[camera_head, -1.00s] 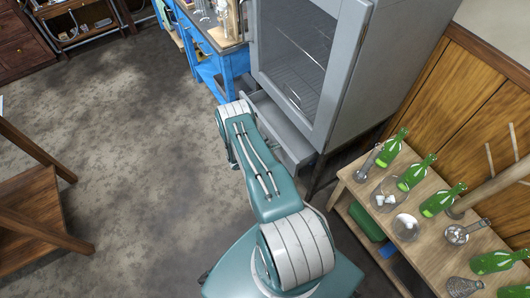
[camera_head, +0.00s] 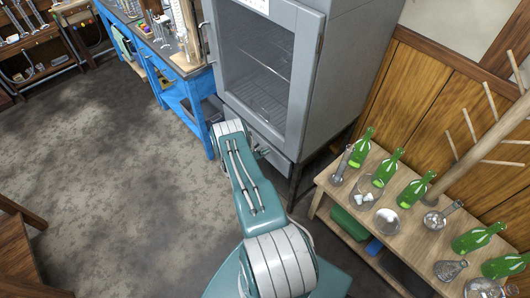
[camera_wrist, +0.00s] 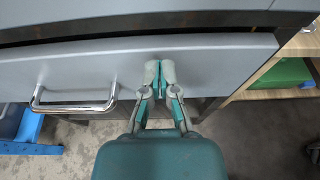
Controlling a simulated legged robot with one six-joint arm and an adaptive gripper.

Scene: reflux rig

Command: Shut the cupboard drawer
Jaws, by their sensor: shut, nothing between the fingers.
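The grey cupboard (camera_head: 345,85) stands at the centre of the head view, its glass door (camera_head: 262,65) shut. Its drawer (camera_head: 280,158) is low under the door and mostly hidden behind my arm in that view. In the wrist view the drawer front (camera_wrist: 95,65) fills the upper part, with a dark gap along its top edge. Its metal handle (camera_wrist: 75,107) is left of my gripper. My gripper (camera_wrist: 160,68) is shut and empty, its fingertips at the drawer front right of the handle, seemingly touching it.
A wooden bench (camera_head: 410,235) with green bottles and glassware stands close on the right. A blue table (camera_head: 180,90) is left of the cupboard. Wooden furniture (camera_head: 20,255) is at lower left. The floor (camera_head: 120,170) between is clear.

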